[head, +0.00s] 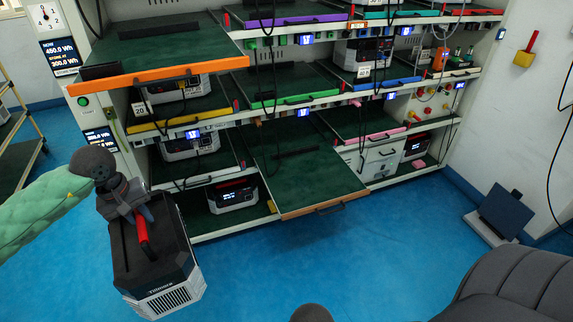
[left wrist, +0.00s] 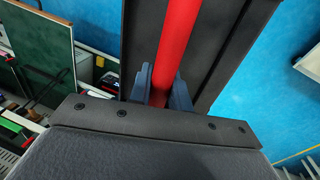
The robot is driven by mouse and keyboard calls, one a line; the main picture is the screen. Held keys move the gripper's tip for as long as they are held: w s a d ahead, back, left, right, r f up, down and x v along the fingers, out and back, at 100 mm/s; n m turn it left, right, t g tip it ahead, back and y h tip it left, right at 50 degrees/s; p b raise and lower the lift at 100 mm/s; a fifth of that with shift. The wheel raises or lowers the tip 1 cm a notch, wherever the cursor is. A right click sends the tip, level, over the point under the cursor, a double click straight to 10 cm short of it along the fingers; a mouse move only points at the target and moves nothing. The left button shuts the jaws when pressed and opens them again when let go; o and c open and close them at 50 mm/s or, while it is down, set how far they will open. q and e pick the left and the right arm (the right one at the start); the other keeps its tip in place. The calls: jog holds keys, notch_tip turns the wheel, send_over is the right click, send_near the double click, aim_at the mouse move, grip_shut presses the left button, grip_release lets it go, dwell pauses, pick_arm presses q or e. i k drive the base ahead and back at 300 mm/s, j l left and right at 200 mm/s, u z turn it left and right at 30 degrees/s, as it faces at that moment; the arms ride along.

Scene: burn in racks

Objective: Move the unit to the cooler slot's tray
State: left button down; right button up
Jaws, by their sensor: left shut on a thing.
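The unit is a black and grey box (head: 160,265) with a vented front and a red carry handle. My left gripper (head: 143,218) is shut on the red handle and holds the unit at the lower left, in front of the rack. In the left wrist view the red handle (left wrist: 176,40) runs between the fingers (left wrist: 160,88). A green tray with a brown-orange front edge (head: 325,209) is pulled out low in the middle of the rack, its surface empty. Another pulled-out tray with an orange edge (head: 165,77) is at the upper left. Which slot is cooler cannot be told. My right gripper is not in view.
The rack holds several trays and other units, one on the bottom shelf (head: 233,195) left of the low tray. A white drawer block (head: 372,160) stands right of it. A dark panel on a base (head: 503,213) is at the right wall. Blue floor (head: 300,255) lies clear between.

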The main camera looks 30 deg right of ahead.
aim_at(303, 167)
jog(key=i+l+u, duration=0.15)
jog(key=l, duration=0.8)
jog(key=i+l+u, duration=0.15)
jog(key=l, duration=0.8)
jog(key=i+l+u, duration=0.1)
jog(key=l, duration=1.9)
jog(key=k+l, duration=0.15)
jog(key=l, duration=0.9)
jog(key=i, duration=0.4)
